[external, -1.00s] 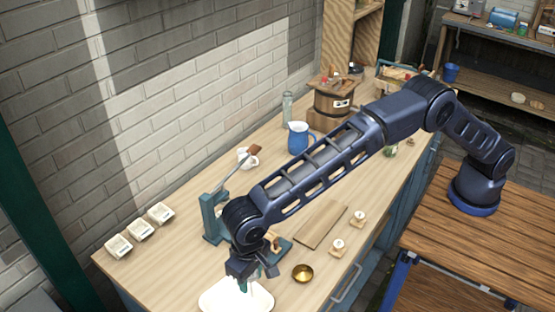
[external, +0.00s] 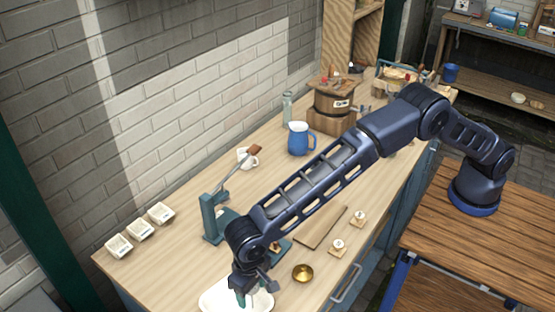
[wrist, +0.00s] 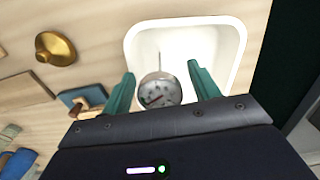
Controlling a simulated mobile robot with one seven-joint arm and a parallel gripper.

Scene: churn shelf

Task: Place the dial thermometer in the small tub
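The dial thermometer (wrist: 160,92) shows in the wrist view as a round grey-white dial with a thin stem pointing away from me, over the near part of the white tub. I cannot tell whether it touches the tub floor. The small tub (wrist: 230,50) is white with rounded corners; it also shows at the bottom of the external view (external: 213,299), partly behind my gripper. My gripper (wrist: 161,70) is low over the tub. Its green fingers stand apart on both sides of the dial, with a visible gap at each side. The external view hides the thermometer.
Small white labelled bins (external: 140,230) line the left edge. A blue jug (external: 299,140) is farther back.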

